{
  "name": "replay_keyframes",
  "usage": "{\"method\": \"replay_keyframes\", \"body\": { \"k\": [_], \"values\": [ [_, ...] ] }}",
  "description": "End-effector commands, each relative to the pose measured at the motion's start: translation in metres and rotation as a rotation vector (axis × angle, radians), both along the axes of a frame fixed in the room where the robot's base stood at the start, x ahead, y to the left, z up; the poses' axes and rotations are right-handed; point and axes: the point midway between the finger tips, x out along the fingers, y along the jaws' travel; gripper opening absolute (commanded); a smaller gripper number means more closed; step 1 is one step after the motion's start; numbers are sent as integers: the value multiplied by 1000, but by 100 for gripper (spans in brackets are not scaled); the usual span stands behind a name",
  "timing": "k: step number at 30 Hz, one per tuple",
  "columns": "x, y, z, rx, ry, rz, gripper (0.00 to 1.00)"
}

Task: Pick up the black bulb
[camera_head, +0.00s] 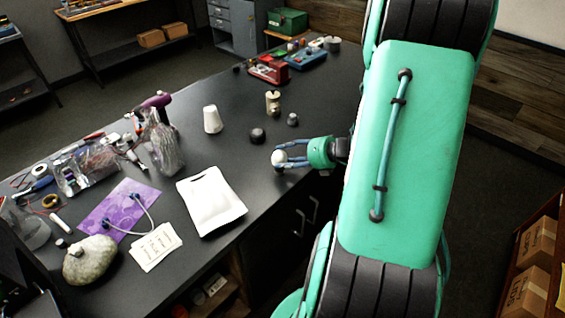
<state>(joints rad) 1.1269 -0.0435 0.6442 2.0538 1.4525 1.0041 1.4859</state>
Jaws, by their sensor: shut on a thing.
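My gripper (282,156) is at the front right of the dark worktop, its fingers pointing left. It is shut on a pale, whitish round thing (278,158) that looks like a small bulb or ball. I cannot tell if it touches the worktop. A small dark round thing (257,135) stands on the worktop just behind and left of my gripper, apart from it. I cannot tell whether this dark thing is the black bulb. No other thing is clearly a black bulb.
Behind stand a grey knob-like piece (292,119), a brass-coloured part (273,103) and a white cone (212,119). A white pouch (211,201) lies left of my gripper. Tools, a purple sheet (118,209) and a stone (90,260) fill the left. The worktop (222,153) is clear around the cone.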

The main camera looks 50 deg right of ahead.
Motion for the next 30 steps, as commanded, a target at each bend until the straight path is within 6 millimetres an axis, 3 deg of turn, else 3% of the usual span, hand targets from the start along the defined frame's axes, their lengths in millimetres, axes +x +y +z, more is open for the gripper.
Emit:
{"method": "replay_keyframes", "body": {
  "k": [8,14,30],
  "values": [
    [0,0,12,-2,-1,0,19],
    [0,0,37,-2,-1,0,19],
    [-89,68,48,1,0,-5,19]
  ]
}}
